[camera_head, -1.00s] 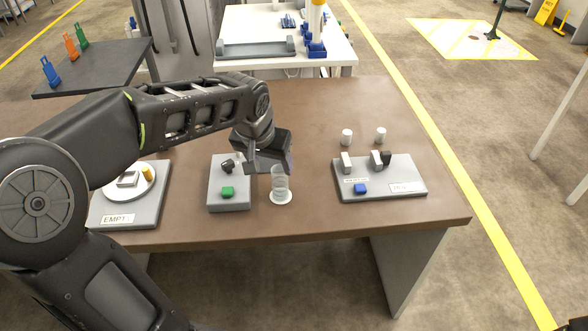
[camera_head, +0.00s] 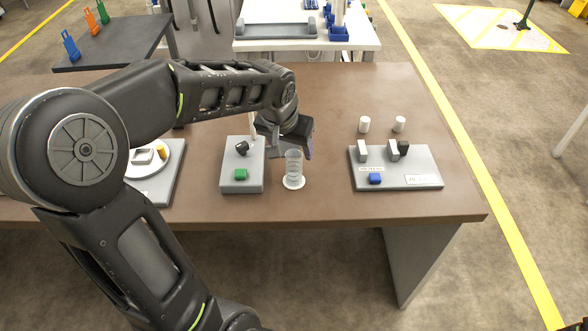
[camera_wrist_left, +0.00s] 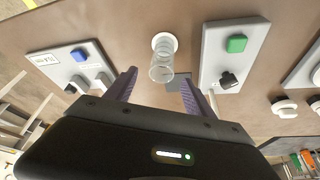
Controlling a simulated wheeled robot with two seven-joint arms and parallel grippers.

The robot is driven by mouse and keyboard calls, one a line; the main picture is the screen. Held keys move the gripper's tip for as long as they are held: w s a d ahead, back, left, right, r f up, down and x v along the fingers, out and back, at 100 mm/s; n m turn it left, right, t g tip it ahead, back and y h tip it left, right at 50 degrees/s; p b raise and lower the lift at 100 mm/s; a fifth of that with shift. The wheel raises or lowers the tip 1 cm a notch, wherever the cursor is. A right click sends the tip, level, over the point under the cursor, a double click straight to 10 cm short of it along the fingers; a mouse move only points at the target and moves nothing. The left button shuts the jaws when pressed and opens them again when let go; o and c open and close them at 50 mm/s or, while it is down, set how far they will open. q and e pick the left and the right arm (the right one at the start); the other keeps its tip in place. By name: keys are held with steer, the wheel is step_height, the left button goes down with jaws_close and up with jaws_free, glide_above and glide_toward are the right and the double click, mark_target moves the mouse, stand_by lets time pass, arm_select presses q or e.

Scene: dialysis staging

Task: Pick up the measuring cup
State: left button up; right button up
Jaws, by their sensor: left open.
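The measuring cup (camera_head: 293,170) is a clear, ringed cylinder standing upright on a round white base on the brown table. It also shows in the left wrist view (camera_wrist_left: 161,70), ahead of the fingers and roughly between their lines. My left gripper (camera_head: 288,152) is open and empty, with its purple-grey fingers just behind and above the cup in the head view. In the left wrist view the two fingers (camera_wrist_left: 158,84) stand apart. I cannot tell whether either finger touches the cup. My right gripper is not in view.
A grey block with a green button (camera_head: 240,174) stands close left of the cup. A grey panel with a blue button (camera_head: 375,179) is at the right, with two white cylinders (camera_head: 364,124) behind it. A grey plate (camera_head: 165,187) is partly behind my arm.

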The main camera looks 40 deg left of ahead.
mark_target(294, 156)
arm_select(q)
steer(key=shift+f, duration=0.1)
steer(key=x, duration=0.5)
steer(key=shift+a+p, duration=0.2)
steer(key=shift+p, duration=0.2)
steer(key=shift+c, duration=0.3)
jaws_close()
stand_by(0.5)
